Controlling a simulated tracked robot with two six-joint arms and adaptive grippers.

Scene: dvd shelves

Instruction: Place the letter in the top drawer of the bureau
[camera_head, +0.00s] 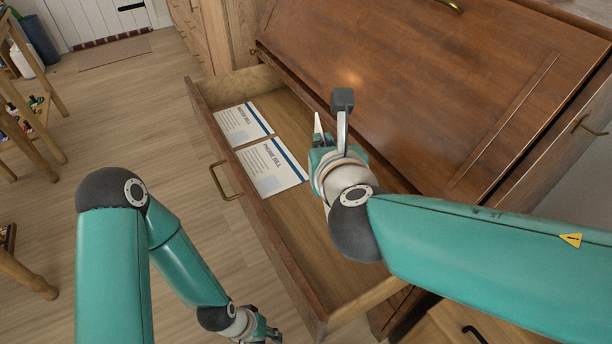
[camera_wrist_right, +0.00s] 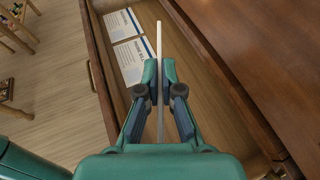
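The bureau (camera_head: 420,90) is brown wood, and its top drawer (camera_head: 270,222) is pulled open. My right gripper (camera_head: 319,146) is over the open drawer, beside the bureau front. In the right wrist view, the right gripper (camera_wrist_right: 160,75) is shut on a thin pale sheet, the letter (camera_wrist_right: 159,42), seen almost edge-on. A white sliver of the letter (camera_head: 317,124) shows in the head view; its face is hidden. My left gripper (camera_head: 264,334) is low at the bottom edge, outside the drawer and partly cut off; its opening is unclear.
Two printed bills, one upper (camera_head: 243,123) and one lower (camera_head: 270,166), lie flat in the drawer's far end. The drawer floor nearer me is bare. A brass handle (camera_head: 224,181) sticks out of the drawer front. Wooden shelving (camera_head: 30,120) stands at the left across open floor.

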